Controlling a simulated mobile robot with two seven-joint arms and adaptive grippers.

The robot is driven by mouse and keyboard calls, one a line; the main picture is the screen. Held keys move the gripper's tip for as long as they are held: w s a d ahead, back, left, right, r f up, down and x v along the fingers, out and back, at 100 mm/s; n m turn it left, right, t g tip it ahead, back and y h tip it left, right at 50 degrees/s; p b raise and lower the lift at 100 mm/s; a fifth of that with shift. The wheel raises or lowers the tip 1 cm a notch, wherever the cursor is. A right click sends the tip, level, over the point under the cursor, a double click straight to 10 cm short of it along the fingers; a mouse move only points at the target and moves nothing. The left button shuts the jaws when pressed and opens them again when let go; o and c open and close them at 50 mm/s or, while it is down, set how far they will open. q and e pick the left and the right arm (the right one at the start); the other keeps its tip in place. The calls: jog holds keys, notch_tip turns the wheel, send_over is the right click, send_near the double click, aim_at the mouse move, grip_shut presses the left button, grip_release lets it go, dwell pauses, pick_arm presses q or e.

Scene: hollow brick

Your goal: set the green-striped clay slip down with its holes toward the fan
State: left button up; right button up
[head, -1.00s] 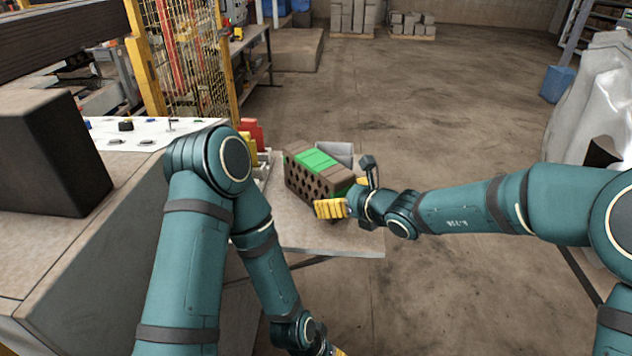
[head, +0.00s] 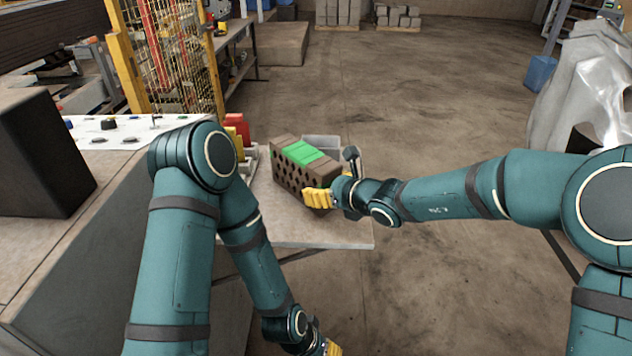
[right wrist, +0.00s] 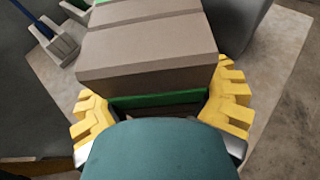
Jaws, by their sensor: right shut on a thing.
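The clay slip (head: 292,165) is a brown hollow brick with a bright green stripe across its top. It is at the small grey table (head: 290,232), its face with rows of holes turned to the near left. My right gripper (head: 322,198) has yellow fingers shut on its near right end. In the right wrist view the brick (right wrist: 150,45) lies between the two yellow fingers (right wrist: 165,108). I cannot tell whether its underside touches the table. My left gripper (head: 331,348) hangs low at the bottom edge, mostly cut off. I cannot make out a fan.
A grey bin (head: 322,143) stands right behind the brick. Red and yellow items in a rack (head: 238,135) stand to its left. A large bench with a dark block (head: 40,155) is at the left. The table front is bare, and open floor lies beyond.

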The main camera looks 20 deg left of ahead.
aim_at(324, 165)
notch_tip(324, 165, up, 10)
jog(key=p, duration=0.3)
jog(key=shift+r+p, duration=0.1)
jog(key=shift+p, duration=0.3)
